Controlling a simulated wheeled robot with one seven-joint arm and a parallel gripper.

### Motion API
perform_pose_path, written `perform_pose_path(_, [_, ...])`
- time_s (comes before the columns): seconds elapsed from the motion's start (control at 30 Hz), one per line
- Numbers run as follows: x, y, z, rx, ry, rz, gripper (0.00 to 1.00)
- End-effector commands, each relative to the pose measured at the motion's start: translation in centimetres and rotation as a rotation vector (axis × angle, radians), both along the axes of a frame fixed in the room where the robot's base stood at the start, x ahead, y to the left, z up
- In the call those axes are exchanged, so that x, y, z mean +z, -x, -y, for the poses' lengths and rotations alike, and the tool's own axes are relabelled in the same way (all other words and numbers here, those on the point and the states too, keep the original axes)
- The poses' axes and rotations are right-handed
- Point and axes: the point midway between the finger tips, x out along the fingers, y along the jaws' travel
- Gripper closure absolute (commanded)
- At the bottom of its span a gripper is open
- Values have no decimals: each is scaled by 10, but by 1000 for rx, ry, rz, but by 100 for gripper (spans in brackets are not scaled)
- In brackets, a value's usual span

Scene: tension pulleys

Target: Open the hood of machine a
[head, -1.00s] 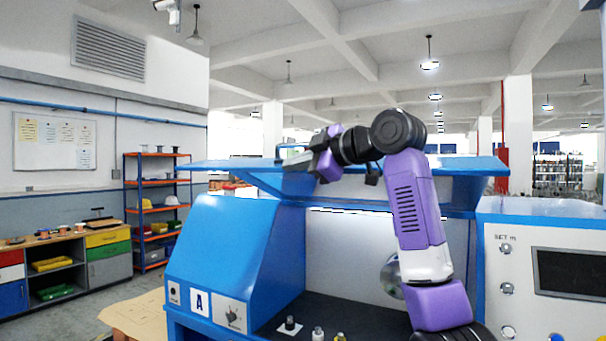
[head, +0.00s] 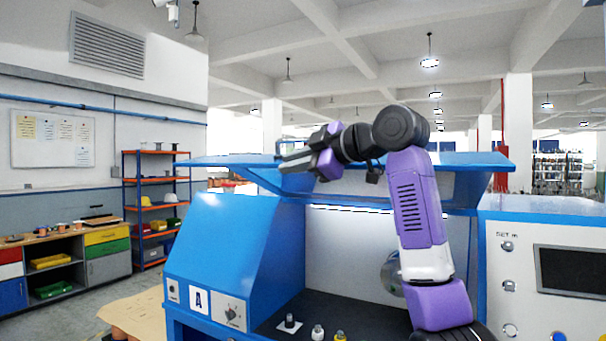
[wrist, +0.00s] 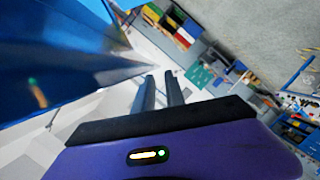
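Machine a is the blue machine (head: 225,240) with a white A label on its left front. Its blue hood (head: 460,160) stands raised, seen almost edge-on, with the work space below it exposed. My gripper (head: 294,161) is at the hood's front edge, left of its middle, with the fingers pointing left. In the wrist view the two dark fingers (wrist: 161,92) are apart with nothing between them. A large blue surface, likely the hood (wrist: 60,60), fills the upper left there, close beside the fingers. Whether gripper and hood touch cannot be told.
Inside the machine are a round metal disc (head: 392,273) and several small parts on the dark floor (head: 290,322). A grey control cabinet (head: 540,270) stands at the right. A shelf rack (head: 152,205) and a workbench (head: 60,262) are at the left.

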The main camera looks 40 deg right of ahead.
Motion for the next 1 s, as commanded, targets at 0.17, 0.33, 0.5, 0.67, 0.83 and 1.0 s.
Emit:
perform_pose_path(0.17, [4,16,20,-41,-9,2,66])
perform_pose_path(0.33, [9,27,21,-41,-7,6,66])
perform_pose_path(0.5, [14,38,21,-40,-4,9,66])
perform_pose_path(0.67, [18,48,20,-39,1,11,66])
perform_pose_path(0.83, [22,59,21,-38,1,13,66])
perform_pose_path(1.0, [24,69,20,-35,0,11,66])
